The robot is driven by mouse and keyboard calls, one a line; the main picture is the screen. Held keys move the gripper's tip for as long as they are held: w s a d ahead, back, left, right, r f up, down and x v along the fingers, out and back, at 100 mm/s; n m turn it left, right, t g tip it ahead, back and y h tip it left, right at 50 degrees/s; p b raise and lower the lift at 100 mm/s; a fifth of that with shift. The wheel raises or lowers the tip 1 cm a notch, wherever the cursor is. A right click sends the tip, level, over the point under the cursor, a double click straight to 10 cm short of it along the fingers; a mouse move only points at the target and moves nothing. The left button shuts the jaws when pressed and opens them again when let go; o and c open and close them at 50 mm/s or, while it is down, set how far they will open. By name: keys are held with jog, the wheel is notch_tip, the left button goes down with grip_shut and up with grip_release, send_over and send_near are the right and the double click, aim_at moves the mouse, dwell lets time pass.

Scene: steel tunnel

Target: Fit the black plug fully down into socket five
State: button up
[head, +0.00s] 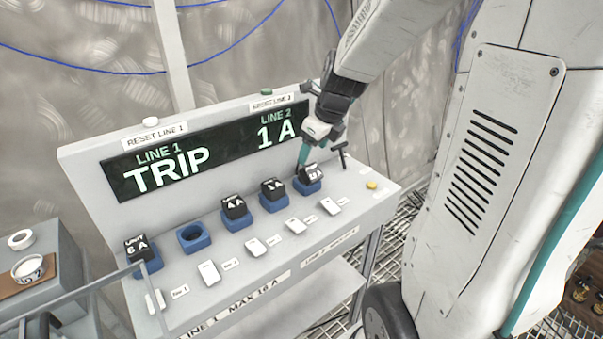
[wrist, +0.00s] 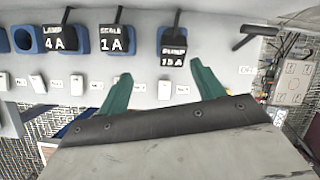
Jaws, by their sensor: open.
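The black plug (wrist: 173,53), labelled PUMP and what looks like 13 A, is at the rightmost blue socket, socket five (wrist: 163,36). In the head view the plug (head: 312,172) sits on that socket (head: 309,188), partly covered by a finger. In the wrist view it seems to stand out further than its neighbours, but I cannot tell how deep it is. My gripper (wrist: 160,68) is open, its teal fingers either side of the plug in the picture, with gaps. In the head view my gripper (head: 302,158) is just above and beside the plug.
Plugs labelled 4 A (head: 235,205), 1 A (head: 272,186) and 6 A (head: 138,247) sit in other sockets. One blue socket (head: 194,237) is empty. The display (head: 200,152) reads LINE 1 TRIP, LINE 2 1 A. A black T-shaped handle (head: 340,154) stands right of the plug. White switches line the front.

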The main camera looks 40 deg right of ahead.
aim_at(309, 176)
jog(key=d+f+m, duration=0.1)
jog(key=w+d+f+m, duration=0.1)
jog(key=m, duration=0.1)
jog(key=shift+w+d+f, duration=0.1)
jog(key=shift+w+d, duration=0.15)
jog(key=shift+w, duration=0.05)
jog(key=x, duration=0.7)
jog(key=shift+w+a, duration=0.15)
jog(key=shift+w, duration=0.05)
jog(key=shift+c, duration=0.4)
jog(key=c, duration=1.1)
jog(key=shift+r, duration=0.25)
jog(key=shift+c, duration=0.2)
